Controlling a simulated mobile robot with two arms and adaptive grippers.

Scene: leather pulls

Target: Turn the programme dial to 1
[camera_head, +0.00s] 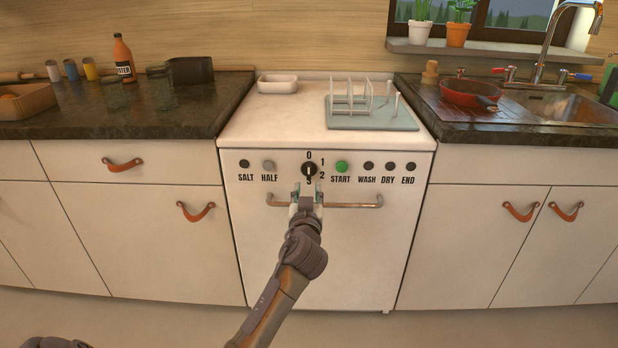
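The programme dial (309,169) is a small dark round knob on the white dishwasher's front panel (225,165). Around it are the marks 0 at the top, 1 at upper right, 2 at lower right and 3 below. A pale line on the dial looks roughly upright, but I cannot tell which mark it points at. My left gripper (307,190) is just below the dial in the picture, in front of the door handle. Its two fingers point up and stand apart, with nothing seen between them. It partly covers the 3. My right gripper is not in view.
A copper-coloured handle bar (352,203) runs across the door behind my gripper. A green START button (341,167) is right of the dial. A rack on a tray (372,121) and a white dish (277,84) stand on top.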

